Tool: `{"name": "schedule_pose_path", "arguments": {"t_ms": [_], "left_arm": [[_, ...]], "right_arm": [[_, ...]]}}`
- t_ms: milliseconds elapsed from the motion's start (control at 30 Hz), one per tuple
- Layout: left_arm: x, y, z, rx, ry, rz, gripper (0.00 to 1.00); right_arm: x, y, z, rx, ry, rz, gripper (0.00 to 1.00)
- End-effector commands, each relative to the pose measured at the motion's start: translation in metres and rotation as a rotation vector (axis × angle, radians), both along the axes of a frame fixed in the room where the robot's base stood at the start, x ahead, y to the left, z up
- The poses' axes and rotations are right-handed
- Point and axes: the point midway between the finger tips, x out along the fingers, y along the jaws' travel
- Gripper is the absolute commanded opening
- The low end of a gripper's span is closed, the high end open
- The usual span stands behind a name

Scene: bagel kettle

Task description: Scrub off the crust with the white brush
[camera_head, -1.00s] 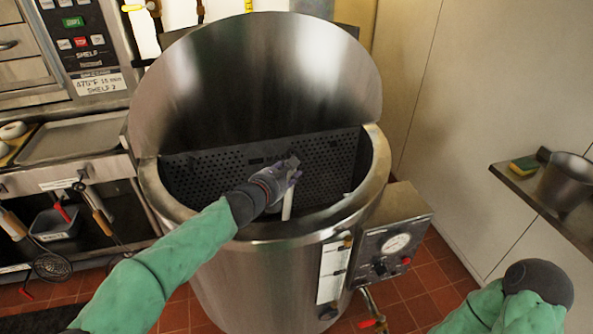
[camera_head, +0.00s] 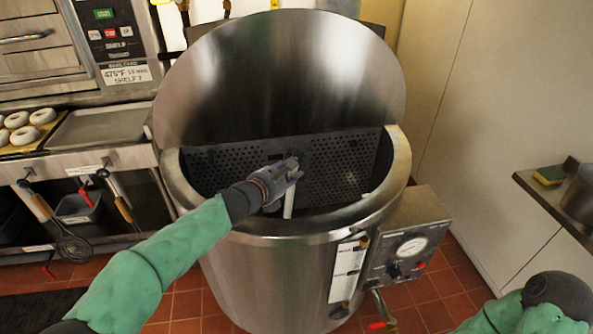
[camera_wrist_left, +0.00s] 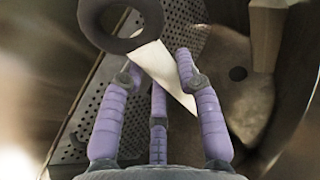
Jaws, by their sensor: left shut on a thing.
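A large steel kettle (camera_head: 270,240) stands in the middle of the head view with its lid (camera_head: 290,70) raised. My left gripper (camera_head: 294,172) is over the kettle's opening, its purple fingers shut on a white brush (camera_head: 289,203) whose handle points down inside. In the left wrist view the white brush (camera_wrist_left: 165,68) lies between the fingers, with a dark ring at its upper end. The brush's bristles cannot be made out. A brownish patch (camera_wrist_left: 245,95) shows on the kettle's inside; I cannot tell if it is the crust.
A perforated panel (camera_head: 340,165) stands inside the kettle behind my left gripper. A control box (camera_head: 408,245) juts from the kettle's right front. Bagels (camera_head: 24,136) and a tray (camera_head: 100,125) lie at left.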

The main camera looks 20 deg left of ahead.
Motion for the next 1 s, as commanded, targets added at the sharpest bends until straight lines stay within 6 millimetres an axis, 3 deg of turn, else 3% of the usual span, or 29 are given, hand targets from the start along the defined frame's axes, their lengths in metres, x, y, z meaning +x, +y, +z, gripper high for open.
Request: {"name": "schedule_pose_path", "arguments": {"t_ms": [333,733,1000], "left_arm": [[-0.001,0.003,0.000,0.000,0.000,0.001,0.00],[-0.019,0.034,0.002,0.000,-0.001,0.003,0.00],[-0.023,0.040,0.002,0.000,-0.002,0.001,0.00]], "right_arm": [[0.000,0.000,0.000,0.000,0.000,0.000,0.00],[0.000,0.000,0.002,0.000,0.000,0.000,0.00],[0.000,0.000,0.002,0.000,0.000,0.000,0.00]]}}
